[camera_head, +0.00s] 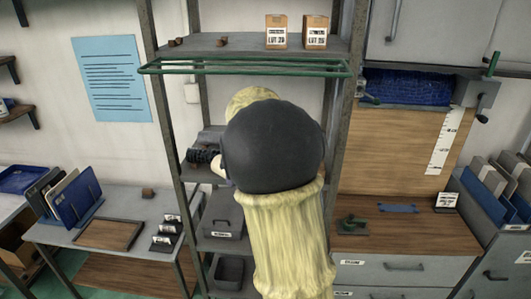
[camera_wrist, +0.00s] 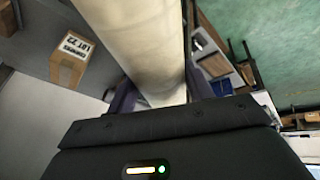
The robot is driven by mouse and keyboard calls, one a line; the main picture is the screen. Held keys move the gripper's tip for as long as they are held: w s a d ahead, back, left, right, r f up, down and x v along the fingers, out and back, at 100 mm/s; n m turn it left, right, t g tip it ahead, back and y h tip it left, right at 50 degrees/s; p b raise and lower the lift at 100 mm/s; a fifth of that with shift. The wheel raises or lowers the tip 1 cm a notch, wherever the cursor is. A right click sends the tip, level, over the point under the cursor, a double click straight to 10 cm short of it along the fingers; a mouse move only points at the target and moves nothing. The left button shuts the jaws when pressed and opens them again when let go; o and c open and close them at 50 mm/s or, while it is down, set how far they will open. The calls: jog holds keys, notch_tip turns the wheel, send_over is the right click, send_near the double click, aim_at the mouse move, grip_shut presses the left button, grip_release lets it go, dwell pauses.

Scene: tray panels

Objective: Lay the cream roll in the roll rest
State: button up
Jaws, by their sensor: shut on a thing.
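The cream roll (camera_wrist: 145,45) fills the upper middle of the wrist view as a long pale cylinder running away from the camera. My gripper (camera_wrist: 155,98) is shut on its near end, with a dark finger on each side.
Two labelled boxes (camera_head: 290,32) stand on the upper shelf (camera_head: 205,45); a labelled box (camera_wrist: 68,68) also shows in the wrist view. A blue roll (camera_head: 410,88) hangs at right above a wooden panel. Left is a table with a tray (camera_head: 110,233) and blue panels (camera_head: 75,197).

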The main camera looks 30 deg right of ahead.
jog(key=s+a+f+m+b, duration=0.1)
jog(key=a+f, duration=0.2)
jog(key=f, duration=0.9)
jog(key=s+a+f+m+h+b, duration=0.1)
jog(key=a+f, duration=0.3)
jog(key=f, duration=0.8)
jog(key=s+a+f+m+h+b, duration=0.1)
jog(key=a+f+m+b, duration=0.1)
jog(key=f, duration=1)
jog(key=shift+s+a+f+m+g, duration=0.35)
jog(key=shift+a+m, duration=0.15)
jog(key=shift+a, duration=0.55)
jog(key=shift+w+a, duration=0.1)
jog(key=shift+a, duration=0.05)
